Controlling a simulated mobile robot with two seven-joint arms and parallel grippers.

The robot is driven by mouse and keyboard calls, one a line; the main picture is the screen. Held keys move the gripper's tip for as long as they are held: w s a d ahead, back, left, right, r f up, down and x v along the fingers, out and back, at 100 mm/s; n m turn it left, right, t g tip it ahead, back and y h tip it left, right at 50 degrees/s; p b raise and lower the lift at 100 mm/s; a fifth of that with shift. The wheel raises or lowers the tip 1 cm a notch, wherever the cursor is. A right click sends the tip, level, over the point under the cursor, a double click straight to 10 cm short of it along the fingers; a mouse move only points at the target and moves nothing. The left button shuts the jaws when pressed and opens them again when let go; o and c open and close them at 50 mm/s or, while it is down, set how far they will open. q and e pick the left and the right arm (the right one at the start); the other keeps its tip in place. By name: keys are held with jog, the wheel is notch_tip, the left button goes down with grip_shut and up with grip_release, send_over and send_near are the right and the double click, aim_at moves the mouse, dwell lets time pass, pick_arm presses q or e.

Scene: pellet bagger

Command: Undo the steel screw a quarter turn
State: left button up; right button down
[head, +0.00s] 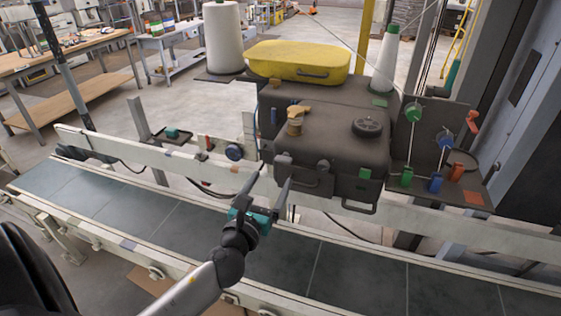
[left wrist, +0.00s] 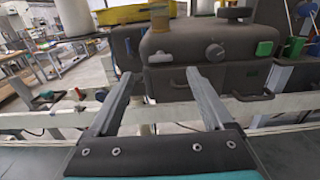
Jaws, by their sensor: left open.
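My left gripper (head: 274,175) is open and empty, in front of the dark sewing-head-like machine (head: 345,135); its two fingers also show in the left wrist view (left wrist: 159,74), spread apart. Small grey round fittings stand on the machine's front: one at the left (head: 283,158) and one to its right (head: 323,165). They also show in the left wrist view, the left one (left wrist: 159,57) between the fingertips in the picture and the right one (left wrist: 215,52) beyond them. I cannot tell for sure which is the steel screw, nor its slot's angle. No contact shows. My right gripper is out of view.
A black knob (head: 367,127) and a brass-coloured spool-like part (head: 297,120) sit on the machine. A dark handle (head: 358,207) juts from its lower front. A pale rail (head: 420,220) runs behind the conveyor belt (head: 180,222). A yellow cover (head: 298,60) lies behind.

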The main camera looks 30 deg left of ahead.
aim_at(282, 160)
pick_arm(q)
jog(key=x, duration=0.7)
jog(key=shift+w, duration=0.35)
grip_shut()
dwell(0.5)
